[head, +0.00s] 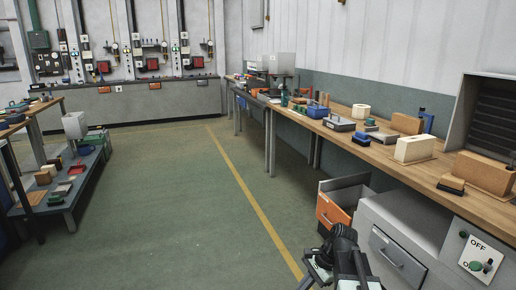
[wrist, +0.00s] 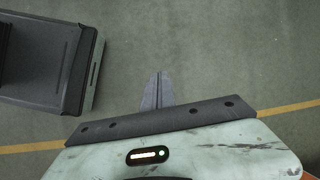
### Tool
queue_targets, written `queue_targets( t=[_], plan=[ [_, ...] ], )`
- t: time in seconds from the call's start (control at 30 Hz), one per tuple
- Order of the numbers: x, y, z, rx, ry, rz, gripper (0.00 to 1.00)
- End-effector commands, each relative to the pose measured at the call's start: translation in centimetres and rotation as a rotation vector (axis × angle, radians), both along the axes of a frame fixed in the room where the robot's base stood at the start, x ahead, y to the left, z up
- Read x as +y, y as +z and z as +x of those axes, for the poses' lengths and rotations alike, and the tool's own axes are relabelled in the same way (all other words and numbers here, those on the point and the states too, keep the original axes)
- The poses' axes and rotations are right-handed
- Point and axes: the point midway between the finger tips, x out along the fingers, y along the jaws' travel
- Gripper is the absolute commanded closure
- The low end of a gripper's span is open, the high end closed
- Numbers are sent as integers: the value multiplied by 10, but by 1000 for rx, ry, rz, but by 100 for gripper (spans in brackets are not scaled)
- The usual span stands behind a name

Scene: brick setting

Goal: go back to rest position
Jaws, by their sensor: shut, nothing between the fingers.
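My gripper (wrist: 160,76) is shut and empty in the wrist view, its two narrow fingers together above bare green floor. In the head view my arm shows at the bottom, right of centre, low in front of the grey cabinet; the fingertips cannot be made out there. Nothing is near the fingertips in the wrist view.
A long wooden workbench (head: 455,190) with blocks and tools runs along the right wall. Under it are an open orange-fronted drawer (head: 333,212) and a grey cabinet drawer (head: 398,259). A low platform (head: 85,178) with blocks stands at the left. Green floor (head: 190,215) between is clear.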

Motion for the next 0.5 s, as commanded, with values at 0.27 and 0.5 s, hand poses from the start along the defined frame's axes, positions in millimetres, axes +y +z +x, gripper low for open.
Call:
queue_targets(
  t=[0.27, 0.5],
  plan=[
    [31, -22, -50, -170, 632, -292, 100],
    [-8, -25, -50, -263, 1092, -414, 100]
  ],
)
